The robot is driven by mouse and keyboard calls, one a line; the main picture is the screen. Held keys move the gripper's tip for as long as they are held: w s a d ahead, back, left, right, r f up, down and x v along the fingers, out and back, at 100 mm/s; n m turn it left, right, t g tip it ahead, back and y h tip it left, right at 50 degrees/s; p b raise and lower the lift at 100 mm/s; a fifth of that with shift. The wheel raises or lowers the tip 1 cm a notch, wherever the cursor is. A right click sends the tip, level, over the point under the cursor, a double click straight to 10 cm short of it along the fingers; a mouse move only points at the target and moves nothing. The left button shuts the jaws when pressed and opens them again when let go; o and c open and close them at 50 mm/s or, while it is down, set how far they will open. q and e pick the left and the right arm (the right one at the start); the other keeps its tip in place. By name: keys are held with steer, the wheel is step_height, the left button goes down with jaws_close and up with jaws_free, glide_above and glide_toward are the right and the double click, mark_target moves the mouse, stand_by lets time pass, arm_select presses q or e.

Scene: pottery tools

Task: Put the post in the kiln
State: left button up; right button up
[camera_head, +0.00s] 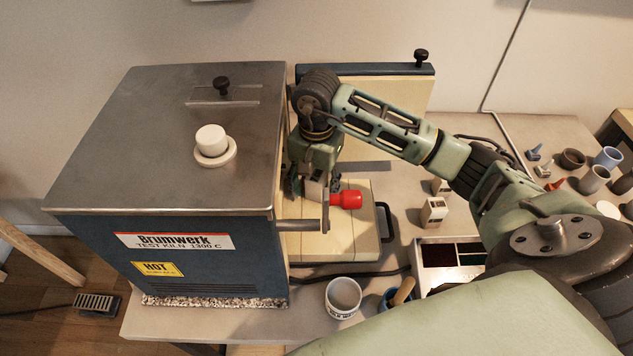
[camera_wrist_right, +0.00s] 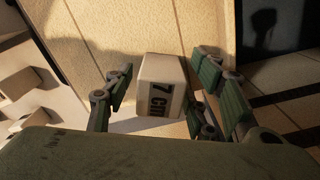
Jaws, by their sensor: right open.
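A pale post (camera_wrist_right: 161,85) marked "7 cm" is between the open fingers of my right gripper (camera_wrist_right: 165,100) in the wrist view. Gaps show beside it, and I cannot tell whether a finger touches it. In the head view the right gripper (camera_head: 313,188) is at the right side of the blue kiln (camera_head: 200,265), by its opening, and largely hides this post. The kiln's interior is hidden from the head view. Two other pale posts (camera_head: 434,210) stand on the table to the right. My left gripper is not in view.
A cream slab (camera_head: 350,245) with a dark handle lies beside the kiln, and a red-handled object (camera_head: 346,200) is over it. A cream panel with a blue edge (camera_head: 385,90) stands behind.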

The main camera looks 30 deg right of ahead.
mark_target(317, 176)
steer(key=shift+r, duration=0.2)
steer(key=shift+w+r, duration=0.1)
steer(key=shift+r, duration=0.25)
step_height(317, 176, up, 6)
steer(key=shift+r+b, duration=0.1)
steer(key=shift+b, duration=0.85)
steer(key=shift+r, duration=0.25)
steer(key=shift+s+f, duration=0.1)
steer(key=shift+s, duration=0.1)
